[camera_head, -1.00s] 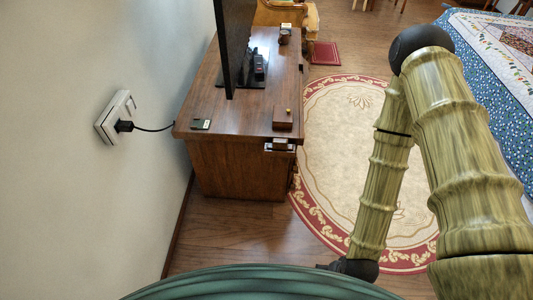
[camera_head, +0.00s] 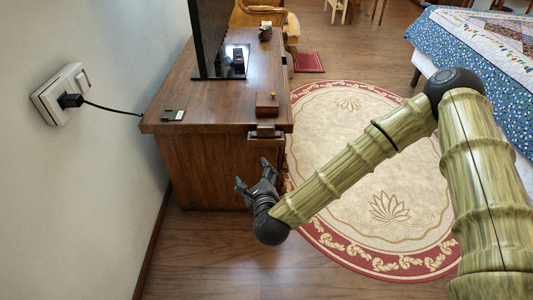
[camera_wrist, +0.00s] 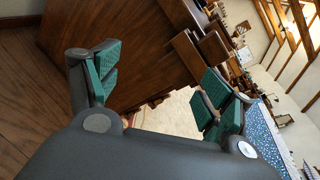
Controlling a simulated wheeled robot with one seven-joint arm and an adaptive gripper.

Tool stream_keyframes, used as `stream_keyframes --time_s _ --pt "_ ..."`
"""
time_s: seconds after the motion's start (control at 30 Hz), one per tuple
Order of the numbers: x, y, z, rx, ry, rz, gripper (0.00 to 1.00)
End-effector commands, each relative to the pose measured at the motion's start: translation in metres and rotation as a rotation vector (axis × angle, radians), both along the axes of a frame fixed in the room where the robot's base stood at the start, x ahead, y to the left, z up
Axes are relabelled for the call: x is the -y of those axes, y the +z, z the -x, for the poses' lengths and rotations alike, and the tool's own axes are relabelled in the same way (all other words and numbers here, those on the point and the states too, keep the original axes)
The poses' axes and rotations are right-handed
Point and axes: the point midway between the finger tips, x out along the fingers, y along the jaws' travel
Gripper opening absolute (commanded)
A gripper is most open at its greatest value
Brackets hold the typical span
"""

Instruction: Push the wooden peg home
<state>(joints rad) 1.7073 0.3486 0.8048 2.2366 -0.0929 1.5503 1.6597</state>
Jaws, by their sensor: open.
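A small brown wooden block (camera_head: 265,131) sticks out at the near edge of the desk, below a low wooden box with a small yellow knob (camera_head: 273,94) on the desk top. I cannot tell for sure which part is the wooden peg. My gripper (camera_head: 255,175) is open and empty, in front of the desk's near face, lower than the block and apart from it. In the wrist view, the open green-padded fingers (camera_wrist: 165,82) frame the desk side. Brown wooden blocks (camera_wrist: 187,57) show beyond them, nearer the right finger.
The wooden desk (camera_head: 205,145) carries a black screen (camera_head: 209,35) and a small dark card-like item (camera_head: 173,115). A wall socket with a plugged cord (camera_head: 66,96) is at left. A patterned rug (camera_head: 385,170) and bed (camera_head: 480,55) lie right. Floor before the desk is open.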

Motion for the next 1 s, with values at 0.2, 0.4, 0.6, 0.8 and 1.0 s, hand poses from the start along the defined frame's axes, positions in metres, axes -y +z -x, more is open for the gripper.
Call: stream_keyframes --time_s 0.2,0.4,0.6,0.8,1.0 --pt "0.014 0.028 -0.045 0.11 -0.206 -0.378 0.8" --pt "0.025 0.051 -0.06 0.166 -0.286 -0.559 0.8" --pt "0.028 0.056 -0.08 0.178 -0.3 -0.59 0.8" --pt "0.028 0.056 -0.107 0.178 -0.298 -0.587 0.8" --pt "0.028 0.056 -0.119 0.175 -0.297 -0.586 0.8"
